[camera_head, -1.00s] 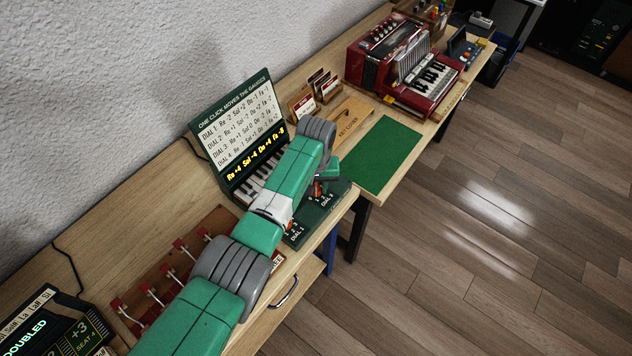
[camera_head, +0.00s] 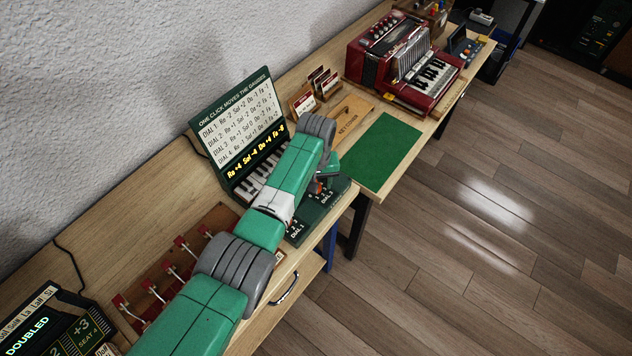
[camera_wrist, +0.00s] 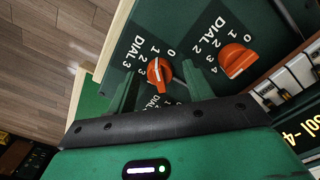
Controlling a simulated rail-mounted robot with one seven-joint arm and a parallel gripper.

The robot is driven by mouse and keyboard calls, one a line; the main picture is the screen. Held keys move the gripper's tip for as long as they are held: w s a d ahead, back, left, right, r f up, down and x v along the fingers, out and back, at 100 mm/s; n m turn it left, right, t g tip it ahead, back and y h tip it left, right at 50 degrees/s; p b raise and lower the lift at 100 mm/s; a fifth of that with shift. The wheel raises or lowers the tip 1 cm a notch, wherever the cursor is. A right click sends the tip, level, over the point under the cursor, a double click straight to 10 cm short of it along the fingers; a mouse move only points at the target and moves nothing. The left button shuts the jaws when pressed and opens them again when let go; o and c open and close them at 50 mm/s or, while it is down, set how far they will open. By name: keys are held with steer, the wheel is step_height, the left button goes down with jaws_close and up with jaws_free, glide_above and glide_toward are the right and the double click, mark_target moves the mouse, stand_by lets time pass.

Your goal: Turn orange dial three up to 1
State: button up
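Orange dial three (camera_wrist: 159,72) is in the wrist view, beside the printed DIAL 3 and an arc of numbers 0 to 3. Its pale pointer line runs up the picture, roughly toward the 1; I cannot tell its exact setting. My gripper (camera_wrist: 160,86) is open, with one green finger on each side of this dial. Gaps show between fingers and knob, so it does not look clamped. In the head view my gripper (camera_head: 322,182) is over the green dial panel (camera_head: 307,229), and my arm hides much of the panel.
A second orange dial (camera_wrist: 236,60) sits right of the right finger. The display board (camera_head: 238,120) stands behind the panel, with yellow text reading Re +4 Sol -4 Do +4 Fa -8. A green mat (camera_head: 382,152) and red accordion (camera_head: 410,70) lie to the right.

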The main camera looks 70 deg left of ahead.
step_height(320, 180, up, 8)
steer(key=shift+f+p, duration=0.1)
steer(key=shift+p, duration=0.95)
